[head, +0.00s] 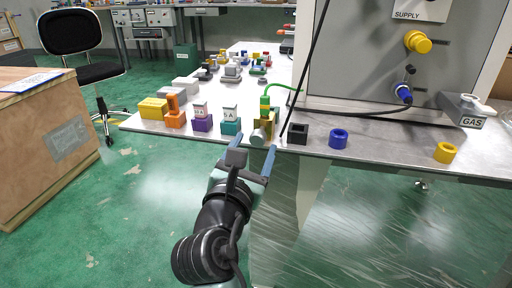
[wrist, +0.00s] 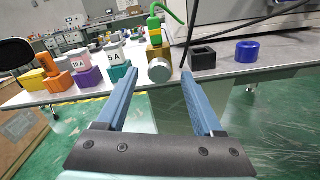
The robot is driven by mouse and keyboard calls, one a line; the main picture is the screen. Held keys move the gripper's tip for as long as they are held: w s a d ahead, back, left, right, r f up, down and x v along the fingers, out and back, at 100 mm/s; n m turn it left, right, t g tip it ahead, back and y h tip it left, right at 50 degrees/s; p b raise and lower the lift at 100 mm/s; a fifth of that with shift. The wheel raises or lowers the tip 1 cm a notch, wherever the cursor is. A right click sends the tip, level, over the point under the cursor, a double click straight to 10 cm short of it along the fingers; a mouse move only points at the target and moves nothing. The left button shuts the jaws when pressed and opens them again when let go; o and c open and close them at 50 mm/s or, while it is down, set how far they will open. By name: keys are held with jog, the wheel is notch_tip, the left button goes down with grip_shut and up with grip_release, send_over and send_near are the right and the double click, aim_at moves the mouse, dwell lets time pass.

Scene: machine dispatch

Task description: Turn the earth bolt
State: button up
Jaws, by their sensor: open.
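The earth bolt, a silver round head (head: 258,136), faces me on the front of a brass block (wrist: 156,52) at the table's front edge. In the wrist view the bolt head (wrist: 159,70) lies in line with the gap between my fingertips. A green plug (head: 265,103) with a green wire stands on top of the block. My gripper (head: 257,143), with two blue fingers, is open and empty. The fingers point at the bolt, one toward each side of it. In the wrist view (wrist: 158,76) I see no contact; the remaining distance is hard to judge.
A teal block labelled 5A (head: 231,120) and a purple one (head: 202,118) stand left of the bolt. A black square socket (head: 297,134) and a blue ring (head: 338,138) stand right. The grey supply cabinet (head: 365,60) rises behind, with a black cable in front.

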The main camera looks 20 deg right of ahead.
jog(key=shift+x, duration=1.2)
jog(key=shift+c, duration=0.3)
grip_shut()
